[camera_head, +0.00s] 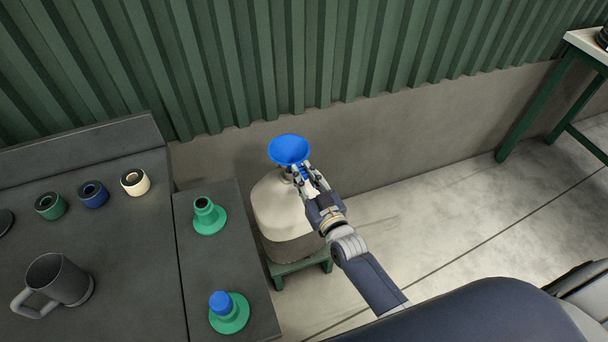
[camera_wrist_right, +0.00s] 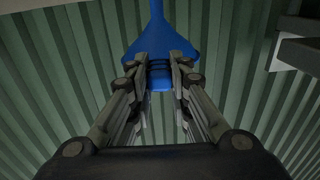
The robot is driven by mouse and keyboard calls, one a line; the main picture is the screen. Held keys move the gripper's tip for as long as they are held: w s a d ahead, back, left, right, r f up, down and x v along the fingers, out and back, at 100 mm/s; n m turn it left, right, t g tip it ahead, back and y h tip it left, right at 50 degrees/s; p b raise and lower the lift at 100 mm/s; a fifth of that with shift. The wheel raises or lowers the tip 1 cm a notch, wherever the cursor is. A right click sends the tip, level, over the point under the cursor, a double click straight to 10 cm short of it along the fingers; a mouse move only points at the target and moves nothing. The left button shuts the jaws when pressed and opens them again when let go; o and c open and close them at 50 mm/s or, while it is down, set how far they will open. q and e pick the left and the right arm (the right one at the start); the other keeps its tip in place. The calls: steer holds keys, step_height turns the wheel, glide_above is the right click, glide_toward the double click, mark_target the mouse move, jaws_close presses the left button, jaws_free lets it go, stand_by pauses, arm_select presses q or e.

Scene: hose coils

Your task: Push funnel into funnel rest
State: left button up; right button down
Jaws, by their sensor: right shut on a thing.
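A blue funnel (camera_head: 289,149) is held with its wide bowl up, above a pale jug (camera_head: 283,212). My right gripper (camera_head: 303,174) is shut on the funnel just below its bowl. The right wrist view also shows the funnel (camera_wrist_right: 160,42) between the two fingers (camera_wrist_right: 160,80), gripped at a ridged blue part. Whether the spout sits in the jug's mouth is hidden. A green flanged socket (camera_head: 208,216) with an open dark hole stands on the dark bench; it looks like the funnel rest. A second green flanged piece (camera_head: 233,318) holds a blue plug (camera_head: 220,303). My left gripper is not in view.
The jug stands on a low green stool (camera_head: 300,268) right of the bench (camera_head: 205,270). Green, blue and cream rings (camera_head: 134,182) and a grey mug (camera_head: 60,281) are on the left bench. A corrugated wall is behind; the floor at right is clear.

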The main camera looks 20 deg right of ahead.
steer(key=shift+r+p, duration=0.3)
steer(key=shift+r, duration=0.2)
step_height(320, 180, up, 6)
steer(key=p, duration=0.6)
steer(key=shift+r, duration=0.2)
steer(key=shift+f, duration=0.1)
